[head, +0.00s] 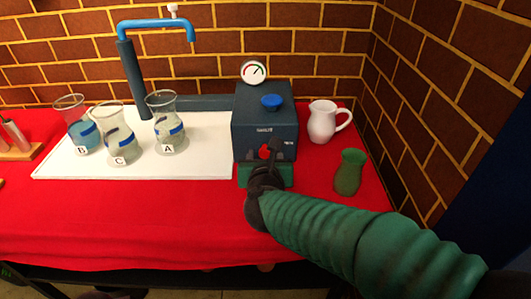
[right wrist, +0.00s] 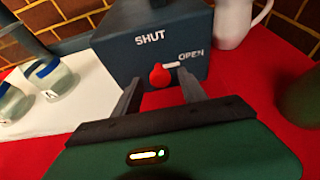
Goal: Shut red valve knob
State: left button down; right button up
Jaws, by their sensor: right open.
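The red valve knob (head: 264,152) is on the front face of the dark blue-grey box (head: 262,113). In the right wrist view the knob (right wrist: 159,76) sits below the word SHUT, and a pale pointer beside it extends right towards the word OPEN. My right gripper (head: 268,160) is in front of the box, partly covering the knob in the head view. In the right wrist view its two fingers (right wrist: 160,86) are open, with the knob showing in the gap between them. Whether they touch it I cannot tell. My left gripper is out of view.
Glass vases labelled B (head: 84,134), C (head: 122,146) and A (head: 167,133) stand on a white board (head: 205,155), near a blue tap (head: 152,24). A white pitcher (head: 322,122) and a green vase (head: 349,172) stand right of the box. Red cloth (head: 110,215) in front is clear.

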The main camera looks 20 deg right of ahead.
jog(key=shift+a, duration=0.15)
jog(key=shift+c, duration=1.9)
jog(key=shift+d, duration=0.3)
grip_shut()
